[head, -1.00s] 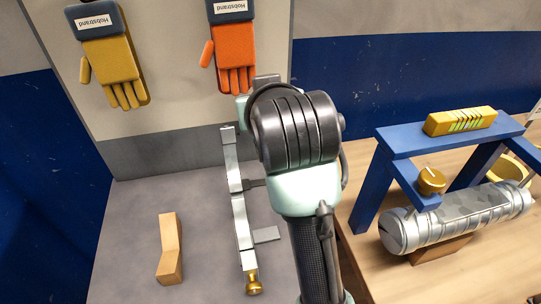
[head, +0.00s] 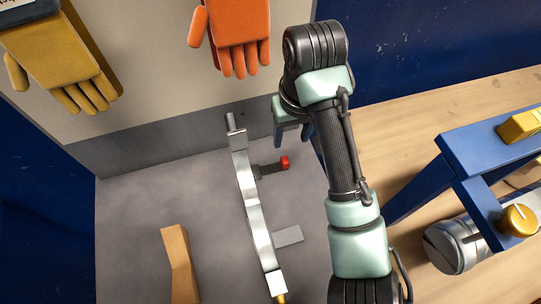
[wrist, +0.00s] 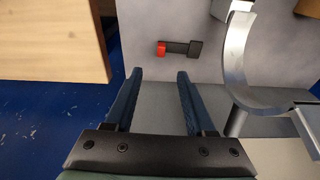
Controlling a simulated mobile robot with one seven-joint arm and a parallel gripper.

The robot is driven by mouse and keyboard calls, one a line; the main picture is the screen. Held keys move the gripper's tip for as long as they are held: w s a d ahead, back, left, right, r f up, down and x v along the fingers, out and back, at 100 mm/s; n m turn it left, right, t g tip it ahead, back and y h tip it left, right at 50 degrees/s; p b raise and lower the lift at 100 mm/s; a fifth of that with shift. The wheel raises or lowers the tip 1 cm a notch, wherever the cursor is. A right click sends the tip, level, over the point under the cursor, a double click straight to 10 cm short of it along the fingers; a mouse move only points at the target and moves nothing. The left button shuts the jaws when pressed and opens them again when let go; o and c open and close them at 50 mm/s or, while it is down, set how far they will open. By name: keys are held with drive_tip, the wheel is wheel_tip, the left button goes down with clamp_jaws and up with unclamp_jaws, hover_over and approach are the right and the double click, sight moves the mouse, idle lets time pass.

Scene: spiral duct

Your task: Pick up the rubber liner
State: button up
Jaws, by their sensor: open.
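A small dark bar with a red end lies flat on the grey surface; it is the likeliest rubber liner (head: 270,168), though I cannot be sure. It also shows in the wrist view (wrist: 180,48), just beyond my fingertips and slightly right of the gap between them. My gripper (wrist: 159,76) is open, with nothing between its two blue fingers. In the head view my gripper (head: 297,143) is partly hidden by my own arm, up and to the right of the bar.
A curved silver bracket (head: 250,205) stands just left of the bar. A wooden block (head: 179,262) lies farther left. Yellow and orange gloves (head: 237,35) hang on the back panel. At right, a blue frame (head: 490,150) and a silver duct (head: 455,245) stand on a wooden table.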

hover_over(285, 160)
drive_tip(key=s, duration=0.1)
wheel_tip(285, 160, down, 6)
drive_tip(key=shift+w+f, duration=0.2)
drive_tip(key=shift+f, duration=1.15)
drive_tip(key=shift+w+f, duration=0.2)
drive_tip(key=shift+f, duration=1.1)
clamp_jaws()
